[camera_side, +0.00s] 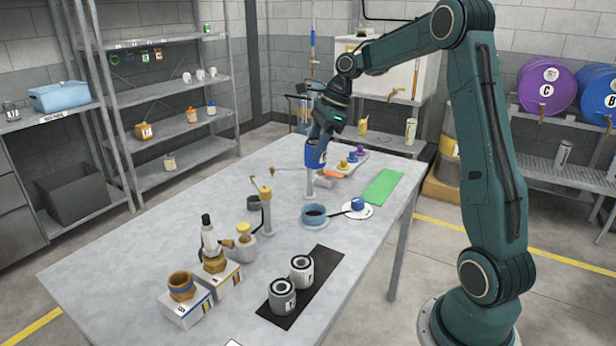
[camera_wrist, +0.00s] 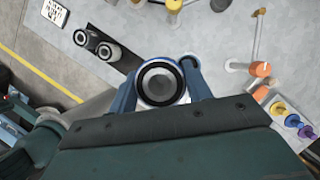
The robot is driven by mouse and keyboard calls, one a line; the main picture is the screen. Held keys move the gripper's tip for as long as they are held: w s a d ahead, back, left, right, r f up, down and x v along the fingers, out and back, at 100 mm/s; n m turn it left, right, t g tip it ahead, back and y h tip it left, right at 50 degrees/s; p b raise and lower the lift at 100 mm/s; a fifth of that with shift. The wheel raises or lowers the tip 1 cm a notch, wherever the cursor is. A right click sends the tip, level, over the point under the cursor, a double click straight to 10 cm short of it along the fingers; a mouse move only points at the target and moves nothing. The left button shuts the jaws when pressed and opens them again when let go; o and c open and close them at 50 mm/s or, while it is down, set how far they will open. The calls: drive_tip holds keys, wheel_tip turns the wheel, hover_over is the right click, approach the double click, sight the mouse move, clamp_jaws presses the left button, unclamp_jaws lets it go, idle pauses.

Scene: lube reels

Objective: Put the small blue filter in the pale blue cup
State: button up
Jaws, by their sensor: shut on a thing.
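My gripper (camera_side: 318,138) is shut on the small blue filter (camera_side: 315,157), which has a white label and hangs below it above the far part of the table. In the wrist view the filter's round dark end (camera_wrist: 160,84) faces the camera between the two blue fingers. The pale blue cup (camera_side: 314,224) stands on the table, nearer the side camera than the filter, with its open top up. The filter is apart from the cup. In the wrist view the cup is not clearly told; the filter and fingers may hide it.
Two grey filters (camera_side: 283,296) stand on a black mat (camera_side: 322,277). A grey post (camera_side: 309,183) rises close below the filter. A green mat (camera_side: 383,186) lies flat at the right edge.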

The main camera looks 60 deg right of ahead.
hover_over(314, 214)
drive_tip(key=a, duration=0.1)
drive_tip(key=shift+s+a, duration=0.15)
drive_tip(key=shift+s, duration=0.25)
wheel_tip(314, 214, down, 16)
drive_tip(key=shift+r, duration=0.15)
idle(0.4)
drive_tip(key=shift+f, duration=2.15)
drive_tip(key=shift+f, duration=0.15)
drive_tip(key=o, duration=1.1)
